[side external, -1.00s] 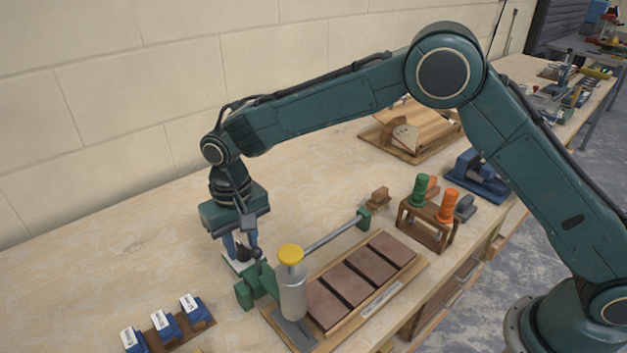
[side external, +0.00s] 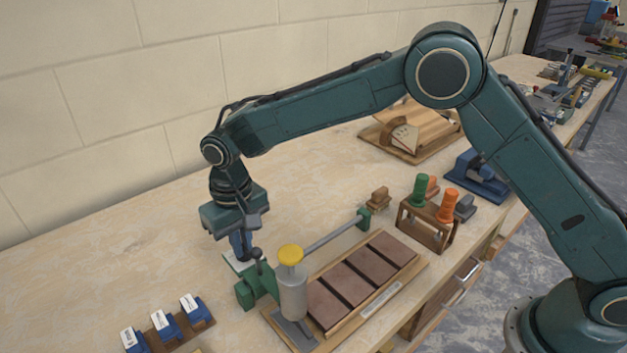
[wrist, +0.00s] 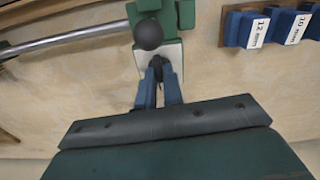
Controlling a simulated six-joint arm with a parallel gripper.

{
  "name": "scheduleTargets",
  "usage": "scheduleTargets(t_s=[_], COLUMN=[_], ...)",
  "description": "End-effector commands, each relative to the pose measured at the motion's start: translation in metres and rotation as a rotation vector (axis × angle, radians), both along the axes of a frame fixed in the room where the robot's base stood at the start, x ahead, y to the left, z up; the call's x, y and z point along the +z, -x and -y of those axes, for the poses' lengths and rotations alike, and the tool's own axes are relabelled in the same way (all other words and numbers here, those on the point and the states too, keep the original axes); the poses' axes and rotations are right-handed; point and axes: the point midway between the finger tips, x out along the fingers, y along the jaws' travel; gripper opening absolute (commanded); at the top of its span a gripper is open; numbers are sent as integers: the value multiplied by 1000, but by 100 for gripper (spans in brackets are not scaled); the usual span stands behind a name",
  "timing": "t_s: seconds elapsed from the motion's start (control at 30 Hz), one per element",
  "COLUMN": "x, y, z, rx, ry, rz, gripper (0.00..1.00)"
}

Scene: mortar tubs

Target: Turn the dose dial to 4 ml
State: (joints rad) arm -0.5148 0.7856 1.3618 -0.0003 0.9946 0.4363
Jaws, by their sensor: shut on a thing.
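My gripper (side external: 243,256) points down at the back end of the green dosing fixture. In the wrist view its two blue fingers (wrist: 159,82) are shut on a small dark knob, the dose dial (wrist: 158,66). The dial sits on a pale plate (wrist: 173,52), which also shows in the side view (side external: 231,262). The fingers hide most of the dial, and I cannot read any scale marks or the dial's setting. A black ball-ended lever (wrist: 148,35) stands close beside the fingertips.
The green fixture (side external: 244,291) joins a grey cylinder with a yellow cap (side external: 291,254) and a metal rod (side external: 330,236). Brown slabs (side external: 345,288) lie in a wooden tray to the right. Blue labelled blocks (side external: 165,324) stand front left. Bench behind the gripper is clear.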

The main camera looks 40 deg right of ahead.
Motion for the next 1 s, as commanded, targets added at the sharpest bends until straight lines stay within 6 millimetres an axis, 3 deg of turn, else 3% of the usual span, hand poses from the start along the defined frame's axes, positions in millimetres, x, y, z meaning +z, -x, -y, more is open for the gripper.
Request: scheduleTargets(t_s=[0.7,1.0], x=[1,1], y=[0,-1], z=[0,0], rx=[548,693], ry=[0,-1], rz=[2,3], gripper=[0,0])
